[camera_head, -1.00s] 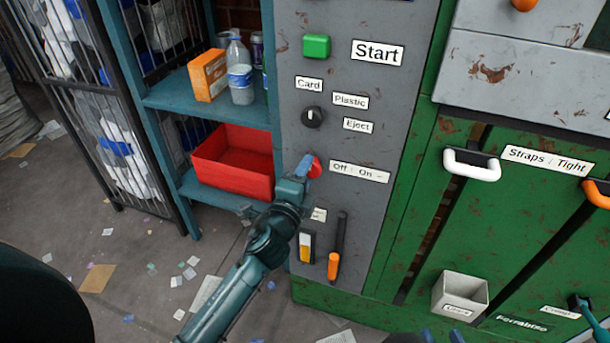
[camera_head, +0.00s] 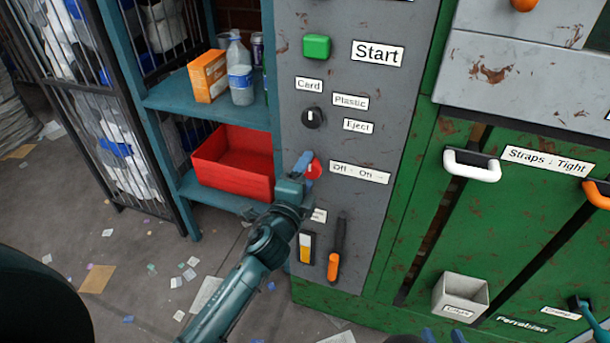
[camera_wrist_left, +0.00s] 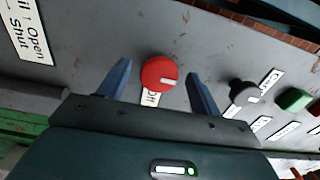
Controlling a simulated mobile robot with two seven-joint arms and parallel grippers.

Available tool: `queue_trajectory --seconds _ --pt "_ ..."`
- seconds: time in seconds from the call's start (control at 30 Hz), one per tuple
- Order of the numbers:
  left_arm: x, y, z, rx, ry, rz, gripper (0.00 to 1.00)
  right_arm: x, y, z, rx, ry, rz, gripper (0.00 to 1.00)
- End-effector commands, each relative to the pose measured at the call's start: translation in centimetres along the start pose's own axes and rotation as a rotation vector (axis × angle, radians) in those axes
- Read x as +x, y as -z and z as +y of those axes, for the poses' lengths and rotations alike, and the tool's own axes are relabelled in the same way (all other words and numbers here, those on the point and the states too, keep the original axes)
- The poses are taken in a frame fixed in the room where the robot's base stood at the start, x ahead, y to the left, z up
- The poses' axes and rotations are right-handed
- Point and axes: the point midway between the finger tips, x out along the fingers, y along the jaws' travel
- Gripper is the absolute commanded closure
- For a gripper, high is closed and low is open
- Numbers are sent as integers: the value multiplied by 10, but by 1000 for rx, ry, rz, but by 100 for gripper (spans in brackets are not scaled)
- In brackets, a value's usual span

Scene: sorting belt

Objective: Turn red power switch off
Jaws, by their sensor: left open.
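The red power switch (camera_head: 313,169) is a round knob on the grey panel, left of the "Off - On" label (camera_head: 360,173). In the left wrist view the knob (camera_wrist_left: 159,72) shows a white mark pointing right; a label is partly hidden behind it. My left gripper (camera_head: 303,166) is at the knob, partly covering it in the head view. In the left wrist view its two blue fingers are apart, one on each side of the knob; I cannot tell whether they touch it. Two blue tips of my right gripper (camera_head: 442,336) just show at the bottom edge.
Above the switch are a black selector knob (camera_head: 312,117) and a green Start button (camera_head: 316,46). Below it is an orange-handled lever (camera_head: 333,266). A red bin (camera_head: 235,183) stands on the shelf to the left. A grey box (camera_head: 460,294) is on the green machine at right.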

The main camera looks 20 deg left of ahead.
Motion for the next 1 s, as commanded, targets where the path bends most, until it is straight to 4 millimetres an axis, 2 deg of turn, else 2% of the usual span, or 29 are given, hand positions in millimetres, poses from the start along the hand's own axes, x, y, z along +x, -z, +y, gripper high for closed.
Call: queue_trajectory --seconds 0.17,0.27,0.7,0.83,1.0 --pt "-2 0 0 1 0 0 36 0 0 0 0 0 0 64" --pt "-11 0 1 1 -2 0 36 0 0 0 0 0 0 64" --pt "-101 0 2 -2 -2 -1 36 1 -3 1 -3 -1 6 64" --pt "-119 0 2 -2 -3 -1 36 0 -1 1 -5 -2 16 64" --pt "-130 0 0 0 0 0 36 -3 4 1 -6 -4 32 64"
